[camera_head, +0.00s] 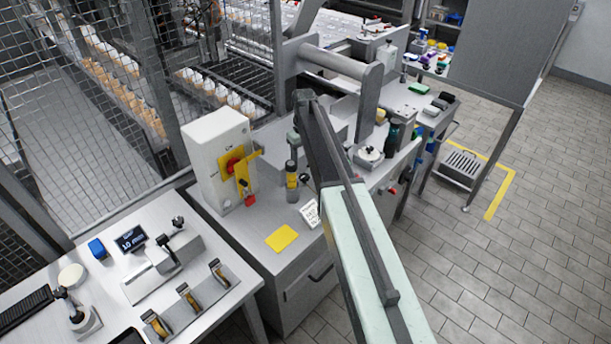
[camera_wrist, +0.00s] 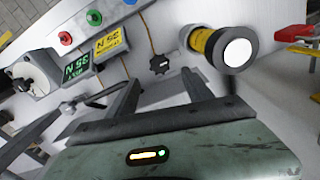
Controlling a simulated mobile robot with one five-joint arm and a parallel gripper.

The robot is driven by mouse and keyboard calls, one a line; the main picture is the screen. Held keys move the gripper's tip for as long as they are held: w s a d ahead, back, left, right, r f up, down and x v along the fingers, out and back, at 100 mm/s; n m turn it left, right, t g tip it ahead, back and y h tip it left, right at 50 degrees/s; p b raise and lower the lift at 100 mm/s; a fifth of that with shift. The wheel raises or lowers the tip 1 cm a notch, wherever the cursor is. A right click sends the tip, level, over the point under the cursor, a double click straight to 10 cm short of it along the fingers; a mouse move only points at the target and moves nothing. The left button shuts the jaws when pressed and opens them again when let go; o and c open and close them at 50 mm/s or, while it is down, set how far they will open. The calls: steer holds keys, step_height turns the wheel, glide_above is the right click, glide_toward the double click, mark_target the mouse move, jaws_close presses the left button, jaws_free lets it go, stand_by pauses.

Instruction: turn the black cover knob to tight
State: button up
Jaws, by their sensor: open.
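The black cover knob (camera_wrist: 160,66) is a small star-shaped knob in the upper middle of the wrist view, against a pale surface. An orange cord runs beside it. My gripper (camera_wrist: 160,88) is open in the wrist view, its two dark fingers spread apart. The knob shows between and beyond the fingertips, and nothing is held. Whether a finger touches the knob cannot be told. In the head view my arm covers the middle of the bench, and I cannot make out the knob or the fingers there.
A black and yellow cylinder with a white end (camera_wrist: 237,52) stands close right of the knob. Displays (camera_wrist: 110,40) and coloured buttons lie left.

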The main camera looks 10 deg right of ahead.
mark_target(304, 176)
step_height(304, 176, down, 8)
steer(key=b, duration=0.7)
steer(key=shift+r, duration=0.2)
jaws_close()
